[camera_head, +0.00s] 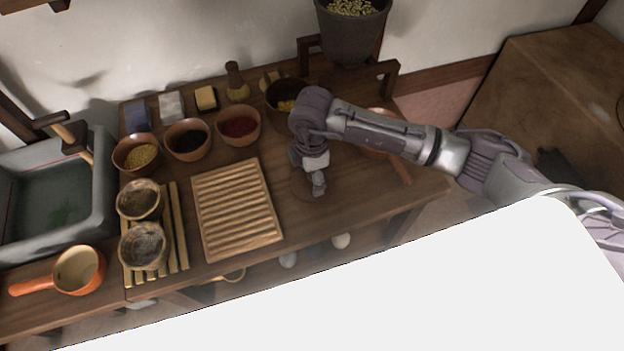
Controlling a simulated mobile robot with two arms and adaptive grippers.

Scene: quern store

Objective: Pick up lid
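My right arm comes in from the right, and its gripper (318,188) points down over the middle of the wooden table (360,205). The fingertips look close together, but their opening and any grip are unclear. A faint round brown shape (299,186) lies around and under the fingertips. It may be the lid, but it blends with the table and is partly hidden by the gripper. I cannot tell whether the fingers touch it. A terracotta pan (402,172) is mostly hidden behind my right forearm, with its handle pointing toward the front. My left gripper is not in view.
A slatted wooden board (238,210) lies just left of the gripper. An orange saucepan (80,270) is at left, near a stone sink (100,185). A large white surface covers the lower right.

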